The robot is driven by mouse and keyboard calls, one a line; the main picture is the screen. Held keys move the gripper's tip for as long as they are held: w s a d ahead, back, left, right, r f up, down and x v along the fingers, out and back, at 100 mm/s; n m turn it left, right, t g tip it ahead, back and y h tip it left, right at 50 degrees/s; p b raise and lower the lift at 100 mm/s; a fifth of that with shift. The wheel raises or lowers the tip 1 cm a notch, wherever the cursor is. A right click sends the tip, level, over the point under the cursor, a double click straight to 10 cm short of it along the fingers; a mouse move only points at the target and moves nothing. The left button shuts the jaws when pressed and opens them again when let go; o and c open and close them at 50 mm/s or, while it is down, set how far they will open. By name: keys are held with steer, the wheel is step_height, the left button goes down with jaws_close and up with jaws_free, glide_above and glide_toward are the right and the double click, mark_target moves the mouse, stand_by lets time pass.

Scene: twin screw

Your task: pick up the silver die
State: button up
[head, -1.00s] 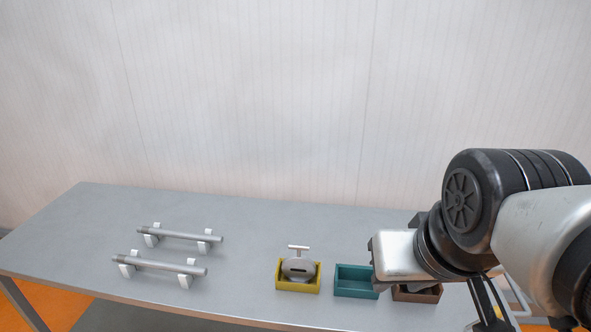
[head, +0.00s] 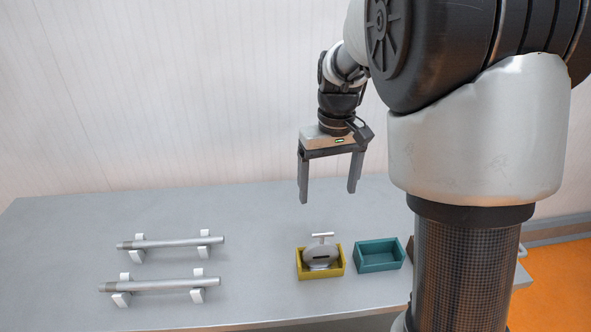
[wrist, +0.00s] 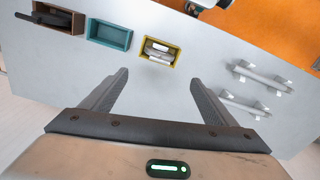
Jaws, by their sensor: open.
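The silver die (head: 314,254) is a round grey disc with a dark slot and a T-shaped handle on top. It stands in the yellow box (head: 300,270) on the table, and its upper part rises above the rim. In the wrist view the die (wrist: 157,49) lies beyond the fingertips, near the middle, inside the yellow box (wrist: 174,48). My gripper (head: 329,196) is open and empty, fingers pointing down, above the table and apart from the die. Its two fingers also show in the wrist view (wrist: 159,78).
A teal box (head: 380,255), empty, stands right of the yellow one. A brown box (wrist: 70,21) with a dark object is beyond it, mostly behind my arm in the head view. Two silver rods (head: 175,242) (head: 165,285) rest on white supports at left. The table (head: 250,225) between is clear.

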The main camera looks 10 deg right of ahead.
glide_above(321, 243)
steer(key=f, duration=1.3)
steer(key=shift+w+d+f, duration=0.15)
steer(key=shift+w+d, duration=0.05)
steer(key=shift+w, duration=0.2)
steer(key=shift+s+f+p, duration=0.15)
steer(key=shift+f+p, duration=0.35)
steer(key=shift+f, duration=2.15)
steer(key=c, duration=1.8)
